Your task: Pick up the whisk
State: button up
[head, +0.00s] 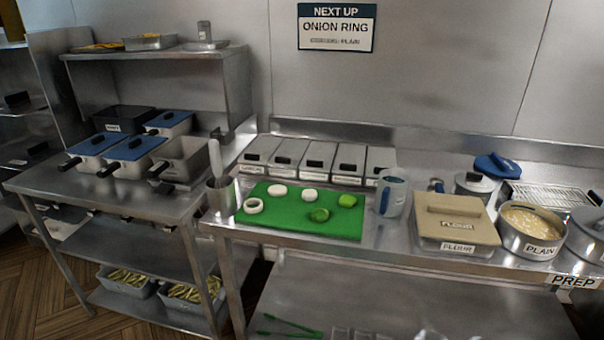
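No wire whisk head can be made out in the head view. A pale grey handle (215,158) stands upright out of a metal canister (221,196) at the left end of the prep counter. Its lower end is hidden inside the canister, so I cannot tell whether it is the whisk. A small blue-topped item (436,185) shows behind the flour box, too small to identify. My gripper is not in view.
The prep counter holds a green board (290,222) with onion and green pieces, a blue-and-white container (391,193), a flour box (455,219) and a pot labelled PLAIN (531,232). Blue-lidded containers (133,148) stand on the left table. Green tongs-like strips (290,325) lie below.

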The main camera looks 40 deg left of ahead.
aim_at(213, 145)
jog(key=u, duration=1.9)
jog(key=k, duration=1.3)
jog(key=u, duration=0.8)
jog(key=i, duration=1.2)
jog(key=z, duration=0.05)
